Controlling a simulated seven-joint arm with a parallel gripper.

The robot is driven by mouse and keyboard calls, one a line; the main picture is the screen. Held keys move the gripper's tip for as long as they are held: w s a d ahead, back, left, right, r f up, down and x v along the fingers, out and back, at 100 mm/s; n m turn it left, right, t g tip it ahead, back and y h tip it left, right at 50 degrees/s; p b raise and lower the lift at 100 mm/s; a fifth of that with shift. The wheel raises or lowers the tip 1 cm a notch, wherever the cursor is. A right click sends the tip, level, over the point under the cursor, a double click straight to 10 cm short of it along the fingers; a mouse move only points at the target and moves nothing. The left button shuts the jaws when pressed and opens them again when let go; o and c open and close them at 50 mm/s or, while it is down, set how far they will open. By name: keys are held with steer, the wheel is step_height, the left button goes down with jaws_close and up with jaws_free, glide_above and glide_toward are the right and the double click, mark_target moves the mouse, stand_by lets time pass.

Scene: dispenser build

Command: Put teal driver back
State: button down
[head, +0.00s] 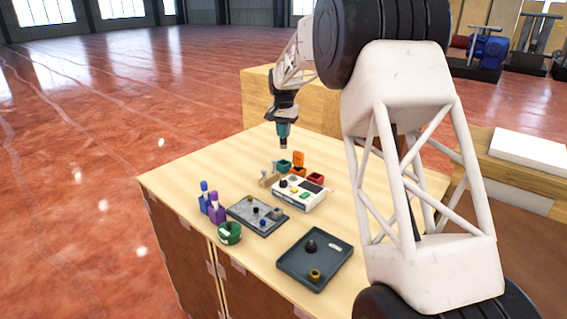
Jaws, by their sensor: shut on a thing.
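My gripper (283,119) is shut on the teal driver (283,130), in the head view. The driver hangs roughly upright below the fingers, its darker tip pointing down, in the air above the far part of the table. Below it stands a small teal cup-like holder (283,167), beside an orange piece (298,158) that stands up from its own holder. The driver's tip is clear of the teal holder in the picture. The fingers are small here and partly hide the top of the driver.
A white device (299,196) with buttons and a red holder (316,179) stand close to the teal holder. Blue (204,197) and purple (216,209) pieces, a green cup (229,234), a grey tray (240,209) and a dark tray (318,280) with small parts are nearer. The table's far left is bare.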

mark_target(283, 144)
steer(key=shift+f, duration=2.15)
steer(key=shift+f, duration=2.5)
steer(key=shift+f, duration=0.15)
steer(key=c, duration=1)
jaws_free()
steer(key=shift+c, duration=0.2)
step_height(283, 144, up, 12)
steer(key=shift+r, duration=0.15)
